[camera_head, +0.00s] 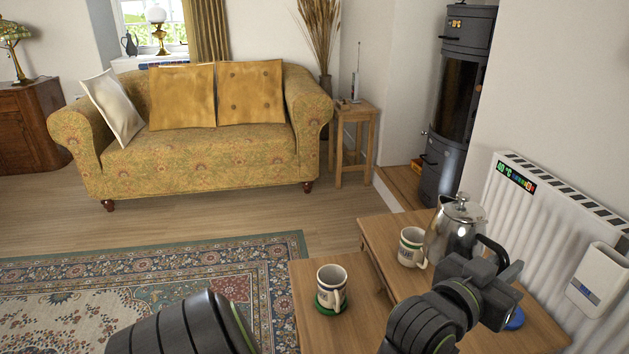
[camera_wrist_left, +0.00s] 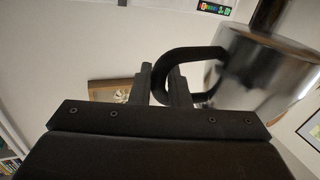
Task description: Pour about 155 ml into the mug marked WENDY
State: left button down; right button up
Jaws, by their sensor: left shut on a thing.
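A shiny metal pot (camera_head: 452,232) with a lid and black handle is at the right in the head view, about upright. My left gripper (camera_head: 489,262) is shut on its handle. In the wrist view the fingers (camera_wrist_left: 168,82) close on the black handle (camera_wrist_left: 190,57), with the pot body (camera_wrist_left: 268,72) at the right. I cannot tell whether the pot's base touches the table. A white mug with dark markings (camera_head: 331,283) stands on a green coaster (camera_head: 331,305). Another white mug (camera_head: 408,246) stands just left of the pot. Neither name is readable. My right gripper is not in view.
The mugs stand on wooden tables, a nearer one (camera_head: 301,276) and one behind (camera_head: 375,231). A blue round item (camera_head: 516,319) is partly hidden beside my gripper. A white radiator (camera_head: 545,225) borders the right side. A patterned rug (camera_head: 225,262) and sofa (camera_head: 200,160) are further left.

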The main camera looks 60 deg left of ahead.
aim_at(332, 278)
jog(key=k+j+u, duration=0.1)
jog(key=k+j, duration=0.25)
jog(key=k, duration=0.2)
jog(key=k+j+u, duration=0.1)
jog(key=k+j, duration=0.25)
jog(key=k, duration=0.2)
